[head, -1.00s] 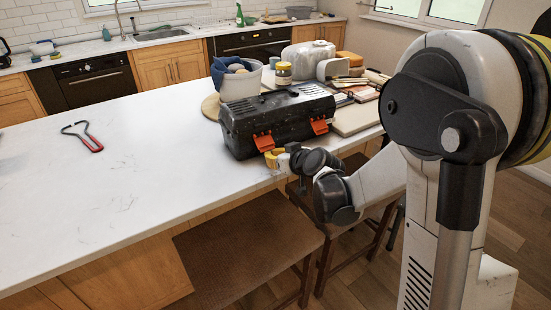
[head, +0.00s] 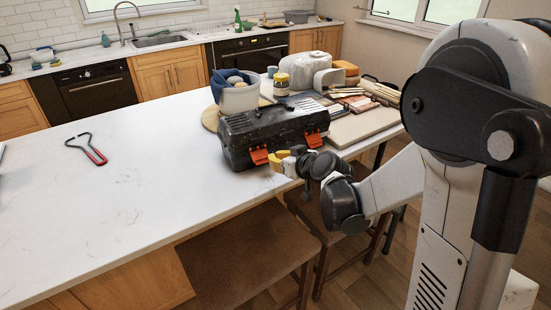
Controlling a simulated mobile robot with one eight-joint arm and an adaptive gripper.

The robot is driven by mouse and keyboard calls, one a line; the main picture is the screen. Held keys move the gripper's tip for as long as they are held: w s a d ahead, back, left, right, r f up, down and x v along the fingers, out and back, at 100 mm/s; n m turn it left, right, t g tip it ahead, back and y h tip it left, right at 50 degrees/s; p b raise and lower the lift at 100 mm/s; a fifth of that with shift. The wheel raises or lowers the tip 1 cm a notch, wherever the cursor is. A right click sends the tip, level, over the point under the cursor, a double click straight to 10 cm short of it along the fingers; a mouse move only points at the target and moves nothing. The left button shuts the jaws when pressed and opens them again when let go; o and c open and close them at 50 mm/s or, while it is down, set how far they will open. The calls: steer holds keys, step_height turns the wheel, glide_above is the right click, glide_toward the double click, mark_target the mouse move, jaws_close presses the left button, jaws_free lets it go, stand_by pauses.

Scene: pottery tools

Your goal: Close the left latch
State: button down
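A black toolbox (head: 272,131) stands near the front edge of the white counter, with its lid down. Its left latch (head: 259,156) is an orange flap on the front face, which seems to stick out from the box. The right latch (head: 313,140) is a similar orange flap. My gripper (head: 276,161), with yellow fingers, is just right of the left latch, low in front of the box. I cannot tell whether it touches the latch. The fingers are too small in view to show whether they are open or shut.
The counter (head: 140,190) is clear left of the box, except for a red-handled tool (head: 88,149). A white bucket (head: 239,97), a jar (head: 281,84) and boards (head: 365,124) crowd behind and right of the box. Stools (head: 245,250) stand below the front edge.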

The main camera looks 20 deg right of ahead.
steer(key=w+r, duration=0.1)
steer(key=w+r+p, duration=0.1)
steer(key=shift+w+a+r, duration=0.15)
steer(key=shift+a+r, duration=0.2)
steer(key=shift+r, duration=0.05)
steer(key=shift+w+a, duration=0.1)
steer(key=shift+w, duration=0.1)
stand_by(0.5)
steer(key=shift+w+a, duration=0.2)
steer(key=shift+w, duration=0.6)
